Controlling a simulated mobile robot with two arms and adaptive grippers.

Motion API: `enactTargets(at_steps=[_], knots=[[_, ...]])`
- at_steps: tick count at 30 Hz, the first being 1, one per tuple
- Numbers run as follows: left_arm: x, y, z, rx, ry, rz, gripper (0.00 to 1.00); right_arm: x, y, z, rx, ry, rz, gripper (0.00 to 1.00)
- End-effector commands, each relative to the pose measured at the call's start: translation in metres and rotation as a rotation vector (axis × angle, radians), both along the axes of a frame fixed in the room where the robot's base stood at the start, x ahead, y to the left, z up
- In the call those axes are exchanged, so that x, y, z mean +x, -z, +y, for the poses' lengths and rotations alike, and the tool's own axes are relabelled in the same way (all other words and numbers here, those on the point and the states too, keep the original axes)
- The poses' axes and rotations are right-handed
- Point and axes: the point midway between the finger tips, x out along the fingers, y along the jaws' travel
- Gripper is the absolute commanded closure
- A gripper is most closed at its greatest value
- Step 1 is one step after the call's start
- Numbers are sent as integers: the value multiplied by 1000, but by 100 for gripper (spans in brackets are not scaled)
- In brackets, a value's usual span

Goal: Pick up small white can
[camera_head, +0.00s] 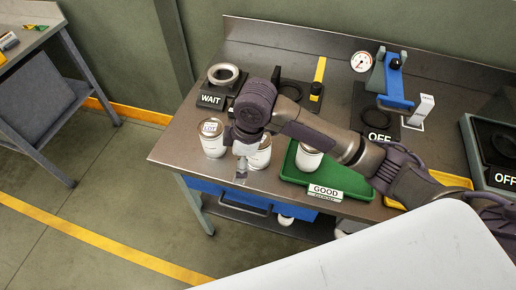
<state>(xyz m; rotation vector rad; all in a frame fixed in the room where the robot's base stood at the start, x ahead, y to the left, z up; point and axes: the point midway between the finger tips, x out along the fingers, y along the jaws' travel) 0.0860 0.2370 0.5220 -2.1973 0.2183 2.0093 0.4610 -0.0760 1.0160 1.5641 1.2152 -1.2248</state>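Three white cans show on the metal workbench. One can (212,139) stands at the bench's left front. A second can (261,155) stands just right of my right gripper and is partly hidden by it. A third can (308,159) stands in the green tray (290,171) marked GOOD, partly behind my arm. My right gripper (241,172) points down by the front edge, between the first two cans in the picture. Its fingers are small and overlap, so I cannot tell whether they are open or touch a can. My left gripper is not in view.
A WAIT stand (210,100) with a ring is at the back left. A blue gauge fixture (392,85) and an OFF plate (378,136) stand behind my arm. A yellow tray (447,180) and another OFF unit (495,150) are at right. The floor at left is clear.

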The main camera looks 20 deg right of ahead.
Motion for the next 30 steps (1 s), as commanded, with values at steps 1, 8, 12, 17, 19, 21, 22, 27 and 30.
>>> enactTargets(at_steps=[1,8,12,17,19,21,22,27,30], knots=[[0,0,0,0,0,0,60,15,-13,-12,-47,-31,-2,0],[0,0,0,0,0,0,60,52,-61,-59,-183,-103,43,0],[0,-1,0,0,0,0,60,61,-76,-73,-212,-111,62,0],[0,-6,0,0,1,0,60,61,-62,-76,-218,-112,71,0],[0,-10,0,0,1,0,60,60,-47,-76,-218,-112,72,0],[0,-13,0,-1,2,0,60,61,-33,-76,-217,-112,72,0],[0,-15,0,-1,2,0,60,61,-27,-76,-217,-113,72,0],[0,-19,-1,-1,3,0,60,61,-2,-75,-216,-112,68,0],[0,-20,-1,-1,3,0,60,62,4,-75,-217,-112,66,0]])
